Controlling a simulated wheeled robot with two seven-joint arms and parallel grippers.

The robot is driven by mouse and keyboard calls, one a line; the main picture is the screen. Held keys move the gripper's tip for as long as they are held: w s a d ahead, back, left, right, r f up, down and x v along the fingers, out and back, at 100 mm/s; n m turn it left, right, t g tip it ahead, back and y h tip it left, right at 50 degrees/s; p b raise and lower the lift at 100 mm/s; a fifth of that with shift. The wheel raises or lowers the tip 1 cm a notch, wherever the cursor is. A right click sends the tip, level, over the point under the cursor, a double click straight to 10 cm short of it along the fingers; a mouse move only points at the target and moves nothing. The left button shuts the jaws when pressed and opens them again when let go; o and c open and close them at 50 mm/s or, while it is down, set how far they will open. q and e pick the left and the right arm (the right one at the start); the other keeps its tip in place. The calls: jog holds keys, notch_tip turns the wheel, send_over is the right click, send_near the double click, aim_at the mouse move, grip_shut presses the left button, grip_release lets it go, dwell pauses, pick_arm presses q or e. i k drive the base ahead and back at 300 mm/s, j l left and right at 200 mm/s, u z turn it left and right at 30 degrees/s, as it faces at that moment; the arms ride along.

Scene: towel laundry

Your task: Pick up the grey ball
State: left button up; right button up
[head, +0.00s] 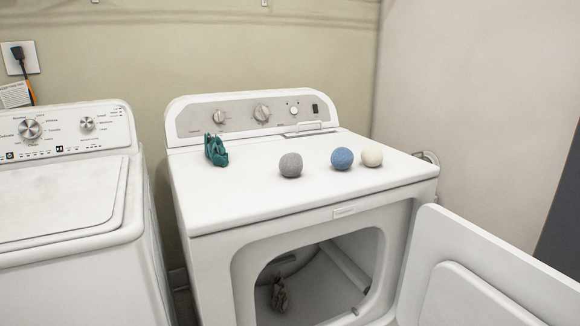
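The grey ball (291,165) rests on the white top of the dryer (240,190), near its middle. It is the leftmost of three balls there. It stands apart from the blue ball (342,158) to its right. The cream ball (372,157) is close beside the blue one. Neither of my grippers shows in the head view.
A crumpled teal cloth (215,150) lies on the dryer top at the left. The dryer door (480,275) hangs open to the right front. A small dark cloth (279,294) is inside the drum. A washer (65,200) stands at the left. The dryer top's front is clear.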

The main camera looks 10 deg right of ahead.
aim_at(290, 164)
jog(key=i+l, duration=0.75)
jog(key=i, duration=0.1)
